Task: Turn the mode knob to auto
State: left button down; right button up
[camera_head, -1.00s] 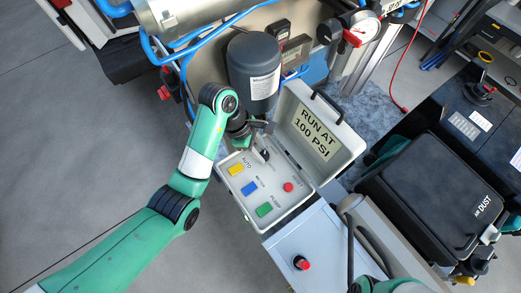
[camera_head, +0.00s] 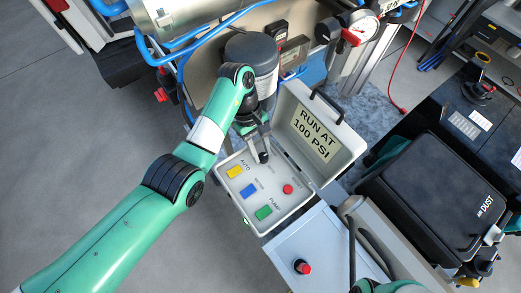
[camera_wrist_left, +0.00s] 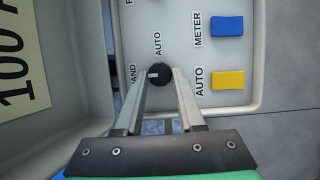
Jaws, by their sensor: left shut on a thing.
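The mode knob (camera_wrist_left: 159,74) is small, round and black with a white pointer mark. In the left wrist view the mark points left, toward the HAND label (camera_wrist_left: 133,75). The AUTO label (camera_wrist_left: 157,43) stands above the knob. My left gripper (camera_wrist_left: 160,75) is shut on the knob, one finger on each side. My right gripper is not in view.
The panel carries a yellow button (camera_head: 235,172), a blue button (camera_head: 250,190), a green button (camera_head: 264,212) and a red button (camera_head: 288,189). The open lid (camera_head: 318,135) stands close to the right of my gripper. A dark cylinder (camera_head: 252,52) stands behind.

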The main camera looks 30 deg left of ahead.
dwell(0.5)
pick_arm(q)
jog(key=c, duration=0.5)
grip_release()
